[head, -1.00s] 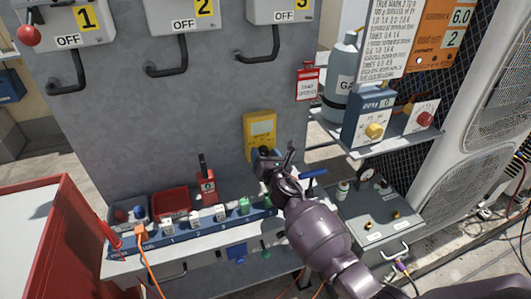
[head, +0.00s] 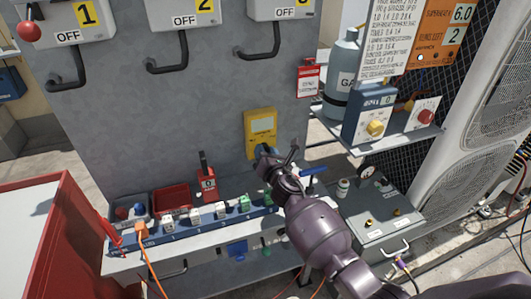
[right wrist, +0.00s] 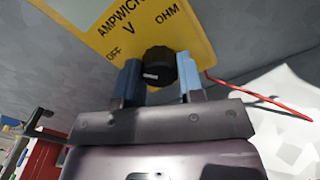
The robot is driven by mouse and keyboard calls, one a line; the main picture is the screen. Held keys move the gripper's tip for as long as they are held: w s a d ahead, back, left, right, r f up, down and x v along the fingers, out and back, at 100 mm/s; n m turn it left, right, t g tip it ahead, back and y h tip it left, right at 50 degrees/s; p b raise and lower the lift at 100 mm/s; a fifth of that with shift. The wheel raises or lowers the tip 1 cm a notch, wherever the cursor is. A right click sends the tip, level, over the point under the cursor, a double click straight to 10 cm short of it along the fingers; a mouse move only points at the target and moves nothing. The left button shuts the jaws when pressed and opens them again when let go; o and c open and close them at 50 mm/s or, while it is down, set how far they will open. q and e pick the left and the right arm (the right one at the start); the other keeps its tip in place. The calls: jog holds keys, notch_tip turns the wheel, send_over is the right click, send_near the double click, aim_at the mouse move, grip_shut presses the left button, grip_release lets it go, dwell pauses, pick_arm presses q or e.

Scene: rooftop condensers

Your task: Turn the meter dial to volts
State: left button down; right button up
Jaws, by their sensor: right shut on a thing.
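The yellow meter (head: 261,122) with a pale screen is on the front of the grey cabinet. In the right wrist view, the lower part of its yellow face (right wrist: 150,30) shows OFF, V and OHM, with another label partly cut off. My right gripper (right wrist: 160,80) has its two blue fingers on either side of the black dial (right wrist: 157,62) and is shut on it. A short white mark shows on the dial's near side. In the head view the gripper (head: 265,154) and arm hide the dial. My left gripper is out of view.
A ledge with a row of small blocks (head: 195,217), a red bin (head: 170,198) and a red device (head: 208,186) lies below left. A shelf (head: 400,136) with a blue gauge box (head: 368,112) stands right. A red wire (right wrist: 260,96) runs beside the dial.

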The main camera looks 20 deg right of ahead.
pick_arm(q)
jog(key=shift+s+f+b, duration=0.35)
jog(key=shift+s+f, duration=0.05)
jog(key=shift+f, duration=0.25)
pick_arm(e)
jog(key=shift+m, duration=3.6)
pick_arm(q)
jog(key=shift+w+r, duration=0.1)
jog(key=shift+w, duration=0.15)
pick_arm(e)
jog(key=o, duration=0.9)
jog(key=shift+s, duration=0.1)
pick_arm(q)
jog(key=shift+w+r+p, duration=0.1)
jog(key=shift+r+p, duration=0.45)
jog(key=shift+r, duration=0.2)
pick_arm(e)
jog(key=shift+s+d, duration=0.15)
jog(key=shift+s, duration=5.15)
